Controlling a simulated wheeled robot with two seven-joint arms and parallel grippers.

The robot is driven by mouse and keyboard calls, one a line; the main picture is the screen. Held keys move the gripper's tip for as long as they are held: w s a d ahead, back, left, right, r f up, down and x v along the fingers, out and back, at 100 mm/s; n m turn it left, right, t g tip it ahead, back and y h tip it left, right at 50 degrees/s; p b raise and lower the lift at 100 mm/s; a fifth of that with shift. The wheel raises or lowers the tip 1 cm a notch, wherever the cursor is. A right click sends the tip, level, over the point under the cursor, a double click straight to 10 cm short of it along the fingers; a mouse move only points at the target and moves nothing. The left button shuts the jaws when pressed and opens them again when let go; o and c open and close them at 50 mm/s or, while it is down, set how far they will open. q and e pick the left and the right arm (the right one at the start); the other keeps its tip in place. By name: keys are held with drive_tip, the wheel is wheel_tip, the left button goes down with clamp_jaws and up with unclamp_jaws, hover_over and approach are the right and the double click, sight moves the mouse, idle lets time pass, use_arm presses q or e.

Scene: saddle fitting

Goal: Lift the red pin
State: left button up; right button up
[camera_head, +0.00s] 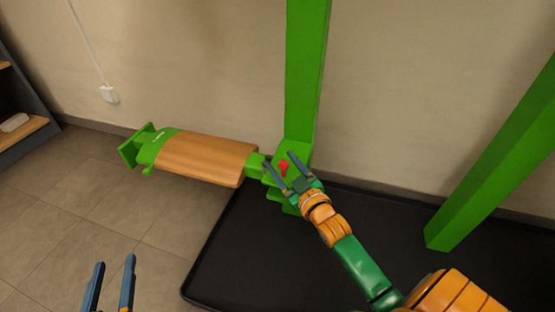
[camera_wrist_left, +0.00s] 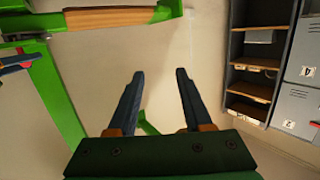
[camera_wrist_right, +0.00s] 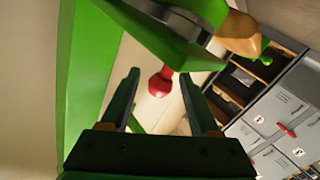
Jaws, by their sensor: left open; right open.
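The red pin (camera_head: 284,166) sits at the green bracket (camera_head: 291,155) that joins the saddle arm to the green post. My right gripper (camera_head: 277,160) is open there, with the pin between or just in front of its fingers in the head view. In the right wrist view the pin's round red head (camera_wrist_right: 159,84) shows between the two open fingers, below the green bracket. I cannot tell whether a finger touches it. My left gripper (camera_head: 113,264) is open and empty at the lower left, away from the pin; its fingers also show in the left wrist view (camera_wrist_left: 158,80).
A wooden-topped saddle piece (camera_head: 205,158) with green ends extends left from the post (camera_head: 303,70). Another green post (camera_head: 490,155) slants at the right. A black mat (camera_head: 235,255) covers the floor below. Shelves (camera_head: 25,115) stand at far left; grey lockers (camera_wrist_right: 275,125) show in the right wrist view.

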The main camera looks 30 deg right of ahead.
drive_tip(key=w+b, duration=0.1)
drive_tip(key=w, duration=0.2)
drive_tip(key=shift+w+d, duration=0.1)
drive_tip(key=shift+d, duration=0.05)
use_arm(q)
wheel_tip(320, 180, up, 10)
drive_tip(key=d+t+h, duration=0.1)
drive_tip(key=t+h, duration=0.1)
drive_tip(key=t, duration=0.3)
drive_tip(key=shift+s+f+m, duration=0.25)
drive_tip(key=shift+s+m, duration=0.05)
drive_tip(key=shift+s, duration=0.1)
use_arm(e)
clamp_jaws()
